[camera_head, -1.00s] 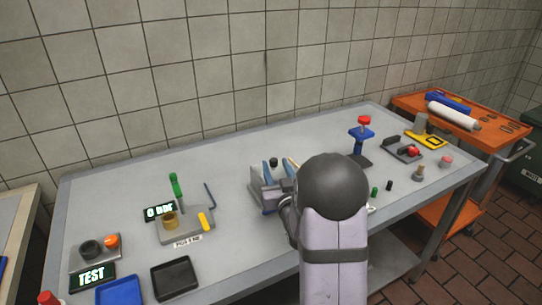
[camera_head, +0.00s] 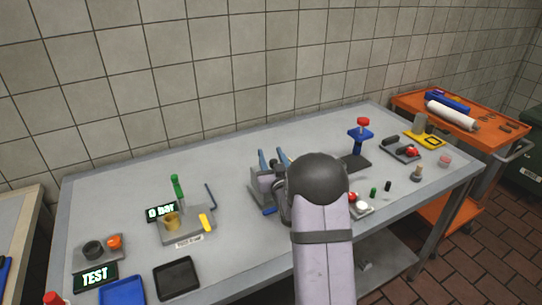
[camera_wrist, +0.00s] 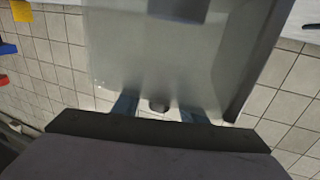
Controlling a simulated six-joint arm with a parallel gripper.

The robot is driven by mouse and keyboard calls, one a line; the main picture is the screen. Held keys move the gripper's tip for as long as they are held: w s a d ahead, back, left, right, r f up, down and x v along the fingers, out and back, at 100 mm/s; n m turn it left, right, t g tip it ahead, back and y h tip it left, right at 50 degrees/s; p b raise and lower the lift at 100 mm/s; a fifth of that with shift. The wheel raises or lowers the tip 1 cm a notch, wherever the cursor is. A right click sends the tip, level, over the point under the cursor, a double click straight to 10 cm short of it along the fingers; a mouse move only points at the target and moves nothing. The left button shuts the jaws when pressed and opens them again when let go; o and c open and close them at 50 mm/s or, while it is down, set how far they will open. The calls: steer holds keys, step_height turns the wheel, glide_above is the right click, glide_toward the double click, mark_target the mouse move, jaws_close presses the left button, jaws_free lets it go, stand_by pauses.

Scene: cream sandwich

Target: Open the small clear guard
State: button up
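The small clear guard (camera_wrist: 135,60) looks like a translucent grey panel filling the upper middle of the wrist view. A small dark knob (camera_wrist: 158,106) sits at its near edge. My gripper (camera_wrist: 160,108) has two bluish fingers set apart, one on each side of the knob, with visible gaps. In the head view my gripper (camera_head: 272,157) reaches over a grey fixture (camera_head: 258,197) in the middle of the bench, its blue fingertips pointing towards the wall. My arm hides part of the fixture there, and I cannot make out the guard or its angle.
A station with a green-handled tool (camera_head: 177,187) and a display stands left. A blue tray (camera_head: 121,290) and a black tray (camera_head: 176,277) lie at the front. A blue stand with a red top (camera_head: 361,135) and a red button (camera_head: 352,197) are right.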

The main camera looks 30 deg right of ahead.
steer(key=shift+c, duration=0.3)
jaws_close()
steer(key=d+b, duration=0.2)
steer(key=d, duration=0.7)
steer(key=shift+d, duration=0.1)
steer(key=shift+o, duration=0.3)
jaws_free()
steer(key=shift+r, duration=0.15)
step_height(320, 180, up, 10)
steer(key=b, duration=0.1)
